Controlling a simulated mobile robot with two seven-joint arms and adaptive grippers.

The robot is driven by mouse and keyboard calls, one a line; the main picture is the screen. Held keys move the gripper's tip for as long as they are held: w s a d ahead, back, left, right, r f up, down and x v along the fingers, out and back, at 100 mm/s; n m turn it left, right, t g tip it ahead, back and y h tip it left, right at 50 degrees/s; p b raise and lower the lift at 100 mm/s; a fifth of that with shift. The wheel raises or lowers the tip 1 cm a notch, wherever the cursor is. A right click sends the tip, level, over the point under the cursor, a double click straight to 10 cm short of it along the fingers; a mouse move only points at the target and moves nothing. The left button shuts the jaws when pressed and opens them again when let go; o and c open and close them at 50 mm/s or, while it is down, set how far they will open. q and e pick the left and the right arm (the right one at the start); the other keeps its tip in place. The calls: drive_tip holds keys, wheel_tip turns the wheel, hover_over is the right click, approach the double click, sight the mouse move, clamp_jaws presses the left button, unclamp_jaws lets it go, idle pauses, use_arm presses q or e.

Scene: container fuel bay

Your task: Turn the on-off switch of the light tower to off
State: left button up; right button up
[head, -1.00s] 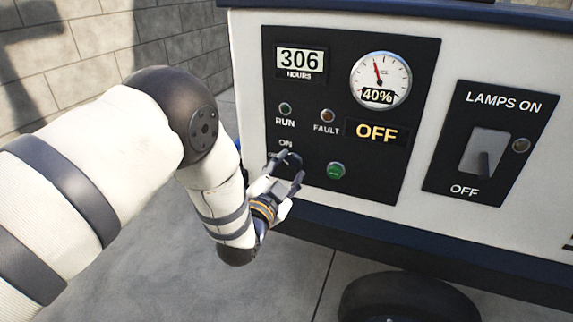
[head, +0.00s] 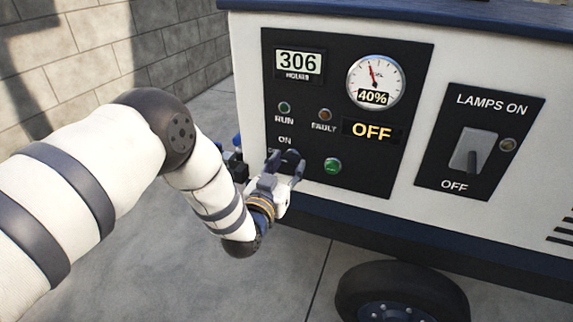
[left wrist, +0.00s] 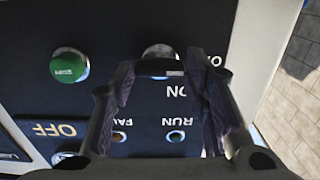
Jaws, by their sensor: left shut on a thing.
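The on-off switch is a dark knob (head: 290,155) below the ON label on the black panel (head: 228,0) of the light tower. In the left wrist view the switch (left wrist: 160,51) shows its grey collar, upside down with the panel. My left gripper (head: 286,164) reaches the panel from the lower left. Its fingers (left wrist: 165,80) stand on both sides of the knob and are shut on it. They hide part of the knob, so its exact angle is hard to tell. The display (head: 372,131) reads OFF. My right gripper is not in view.
A green button (head: 333,165) sits right of the switch. RUN (head: 284,107) and FAULT (head: 325,114) lamps are above it. A separate lamp switch (head: 472,152) is on the panel at right. A wheel (head: 400,292) stands below; the floor at lower left is clear.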

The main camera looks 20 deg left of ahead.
use_arm(q)
drive_tip(key=shift+f, duration=0.15)
idle(0.3)
drive_tip(key=o, duration=1.1)
drive_tip(key=shift+o, duration=0.2)
drive_tip(key=s, duration=1.2)
drive_tip(key=shift+a, duration=0.25)
